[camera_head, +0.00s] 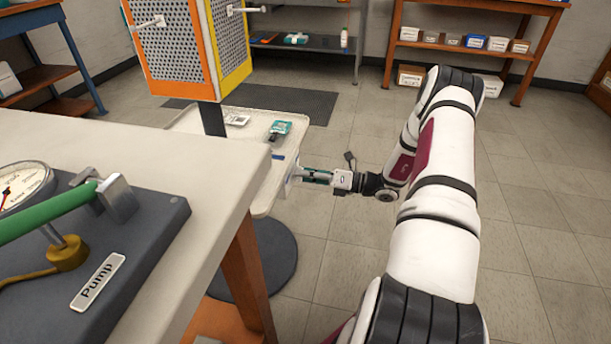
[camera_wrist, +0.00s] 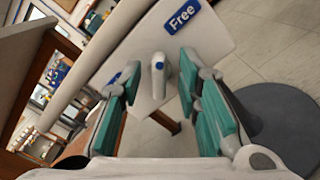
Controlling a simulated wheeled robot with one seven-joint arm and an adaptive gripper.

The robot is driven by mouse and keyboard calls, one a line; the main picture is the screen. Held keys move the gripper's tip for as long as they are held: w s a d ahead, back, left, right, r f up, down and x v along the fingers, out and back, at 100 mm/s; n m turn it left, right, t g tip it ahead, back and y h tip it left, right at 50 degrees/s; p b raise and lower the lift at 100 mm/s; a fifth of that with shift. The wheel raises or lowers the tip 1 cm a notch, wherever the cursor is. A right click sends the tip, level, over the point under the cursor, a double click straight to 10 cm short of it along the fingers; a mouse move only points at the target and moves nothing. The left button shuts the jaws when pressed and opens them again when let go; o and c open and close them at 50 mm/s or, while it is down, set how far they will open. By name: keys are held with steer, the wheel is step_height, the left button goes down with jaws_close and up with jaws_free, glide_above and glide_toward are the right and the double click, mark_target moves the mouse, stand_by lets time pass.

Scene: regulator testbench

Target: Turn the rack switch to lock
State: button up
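The rack switch (camera_wrist: 159,78) is a pale grey lever with a blue dot on its end. It stands out from a white plate (camera_wrist: 150,38) in the wrist view. A blue "Free" label (camera_wrist: 181,18) is on the plate at the upper right. A second blue label lies left of the switch, partly hidden by a finger and unreadable. My gripper (camera_wrist: 159,65) is open, its teal-padded fingers on either side of the switch with visible gaps. In the head view my gripper (camera_head: 316,175) points left at the tray's side, where the switch is mostly hidden.
A white tray (camera_head: 187,122) on a post with a round dark base (camera_head: 275,252) holds small devices. An orange and yellow perforated panel (camera_head: 222,48) rises above it. A table (camera_head: 215,150) with a pump unit (camera_head: 150,215) is at the left. Floor right of my arm is clear.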

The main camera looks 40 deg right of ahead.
jaws_close()
steer(key=shift+n, duration=0.4)
steer(key=shift+s+a+n+p, duration=0.15)
steer(key=shift+n+p, duration=0.2)
steer(key=shift+n, duration=3.9)
steer(key=shift+s+a+n+p, duration=0.1)
steer(key=shift+n+p, duration=0.2)
steer(key=shift+n, duration=3.95)
